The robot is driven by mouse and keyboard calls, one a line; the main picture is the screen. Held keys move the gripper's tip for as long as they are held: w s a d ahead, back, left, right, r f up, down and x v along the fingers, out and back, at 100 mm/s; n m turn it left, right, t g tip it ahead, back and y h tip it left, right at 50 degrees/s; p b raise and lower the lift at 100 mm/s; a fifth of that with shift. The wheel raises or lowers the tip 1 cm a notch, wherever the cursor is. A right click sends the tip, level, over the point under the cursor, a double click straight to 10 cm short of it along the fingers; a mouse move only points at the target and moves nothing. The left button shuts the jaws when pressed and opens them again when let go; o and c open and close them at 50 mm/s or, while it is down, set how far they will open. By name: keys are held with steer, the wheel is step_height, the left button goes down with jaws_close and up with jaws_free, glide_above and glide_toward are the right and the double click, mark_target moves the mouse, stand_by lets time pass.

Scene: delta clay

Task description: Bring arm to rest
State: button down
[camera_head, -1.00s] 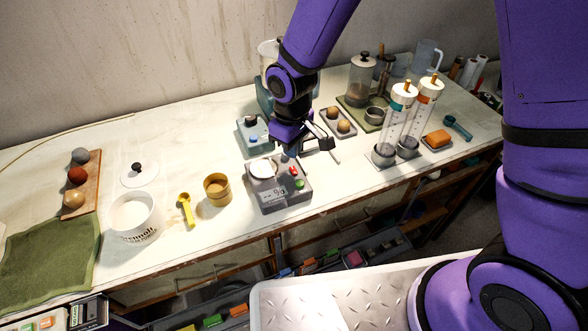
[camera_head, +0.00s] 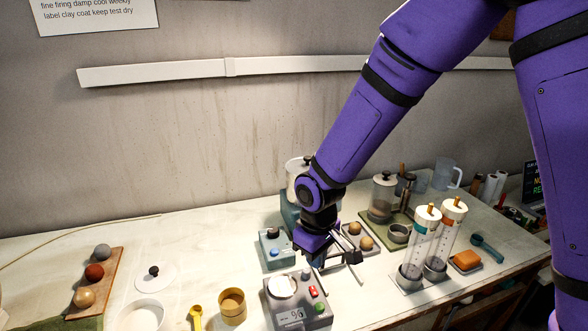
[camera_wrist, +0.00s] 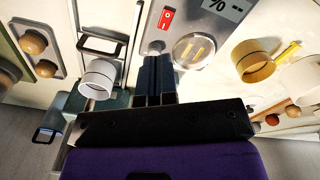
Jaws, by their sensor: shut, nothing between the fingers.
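My purple arm (camera_head: 365,125) reaches down from the upper right over the bench. My gripper (camera_head: 318,258) is near the back edge of the grey scale, and part of it is hidden by the wrist. In the wrist view the dark fingers of my gripper (camera_wrist: 155,68) are together with nothing between them. The grey scale (camera_head: 300,310) has a round pale pan (camera_head: 281,287), a red switch (camera_head: 312,292) and a display with a % sign. The scale also shows in the wrist view (camera_wrist: 215,50), just beyond the fingertips.
A teal device (camera_head: 275,250) stands left of my gripper. A tray with brown balls (camera_head: 353,229) and two clear cylinders (camera_head: 418,248) stand to the right. A tan cup (camera_head: 232,306) and a yellow spoon (camera_head: 196,315) lie left. The bench's back left (camera_head: 200,235) is mostly clear.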

steer(key=s+d+r+m+t, duration=0.1)
steer(key=s+d+r+m, duration=0.1)
steer(key=d+r, duration=0.6)
steer(key=s+d+r+m+t, duration=0.2)
steer(key=d+r, duration=0.4)
steer(key=r, duration=0.4)
steer(key=s+d+r+m+t, duration=0.1)
steer(key=s+d+r+m, duration=0.1)
steer(key=s+d+r, duration=0.2)
steer(key=s+d+r+m+t, duration=0.1)
steer(key=s+d+r+m, duration=0.2)
steer(key=s, duration=0.7)
steer(key=d+r, duration=0.2)
steer(key=d, duration=0.1)
steer(key=shift+s+r, duration=0.2)
steer(key=shift+s, duration=0.15)
steer(key=shift+w, duration=0.15)
